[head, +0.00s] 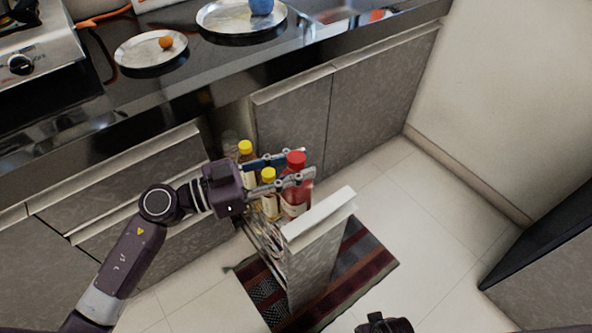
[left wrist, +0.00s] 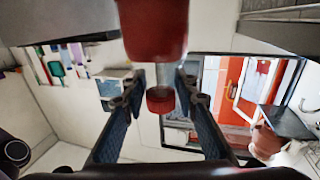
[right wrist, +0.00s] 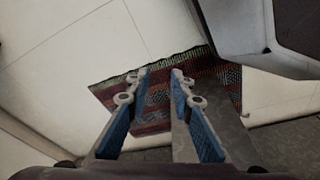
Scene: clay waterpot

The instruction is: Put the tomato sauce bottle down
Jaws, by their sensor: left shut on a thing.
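The tomato sauce bottle (head: 295,204), red with a red cap, is upright at the open pull-out rack (head: 265,243) in the head view. My left gripper (head: 308,164) is shut on it just below the cap. In the left wrist view the bottle's red body (left wrist: 155,30) and cap (left wrist: 160,100) show between the fingers (left wrist: 160,82). The rack hides the bottle's base, so I cannot tell whether it touches the rack floor. My right gripper (right wrist: 161,72) is open and empty above the floor, its fingertips apart.
Two yellow-capped bottles (head: 268,178) stand in the rack beside the sauce bottle. The rack's front panel (head: 318,240) is pulled out over a striped rug (head: 362,262). Plates (head: 140,53) stand on the black counter.

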